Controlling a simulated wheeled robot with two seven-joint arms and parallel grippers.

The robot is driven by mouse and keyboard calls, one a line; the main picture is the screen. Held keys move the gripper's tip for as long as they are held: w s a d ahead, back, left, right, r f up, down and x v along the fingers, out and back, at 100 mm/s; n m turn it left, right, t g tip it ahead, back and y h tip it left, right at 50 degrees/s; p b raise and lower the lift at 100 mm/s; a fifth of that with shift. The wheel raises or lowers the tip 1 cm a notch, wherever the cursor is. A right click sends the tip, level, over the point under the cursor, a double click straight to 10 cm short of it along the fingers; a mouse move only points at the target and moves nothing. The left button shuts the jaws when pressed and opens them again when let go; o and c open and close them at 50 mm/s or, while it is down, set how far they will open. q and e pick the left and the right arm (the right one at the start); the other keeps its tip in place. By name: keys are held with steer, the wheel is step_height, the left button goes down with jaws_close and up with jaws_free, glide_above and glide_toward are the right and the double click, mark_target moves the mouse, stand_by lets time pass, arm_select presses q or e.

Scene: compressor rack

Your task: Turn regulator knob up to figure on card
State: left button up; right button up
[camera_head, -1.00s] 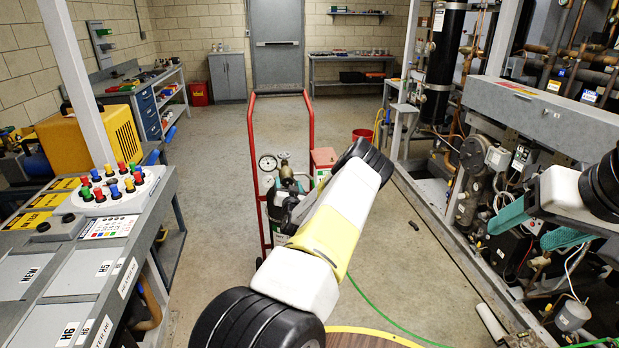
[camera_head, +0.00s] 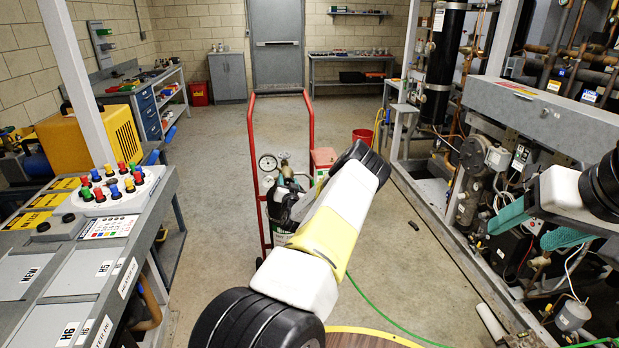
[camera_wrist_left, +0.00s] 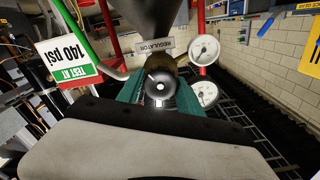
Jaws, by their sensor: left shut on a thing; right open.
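The regulator knob (camera_wrist_left: 160,88) is a dark round knob with a bright metal centre, below a "REGULATOR" label (camera_wrist_left: 154,47) in the left wrist view. My left gripper (camera_wrist_left: 158,97) is shut on it, with teal fingers on both sides. The card (camera_wrist_left: 68,62) reads "TEST AT 140 psi". Two round white gauges, an upper one (camera_wrist_left: 204,50) and a lower one (camera_wrist_left: 206,93), sit right of the knob; I cannot read their figures. In the head view one gauge (camera_head: 268,162) shows, while my arm hides the knob. My right gripper (camera_head: 538,225) is open and empty at the right.
A red hand cart (camera_head: 311,125) carries the cylinder and regulator. A green hose (camera_head: 385,312) runs over the floor. The compressor rack (camera_head: 545,110) stands close to my right arm. A grey panel bench (camera_head: 70,270) is at left. The floor behind the cart is clear.

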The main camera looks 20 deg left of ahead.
arm_select(q)
steer(key=o, duration=1.4)
steer(key=v, duration=0.7)
steer(key=shift+s+d, duration=0.25)
steer(key=shift+s, duration=0.1)
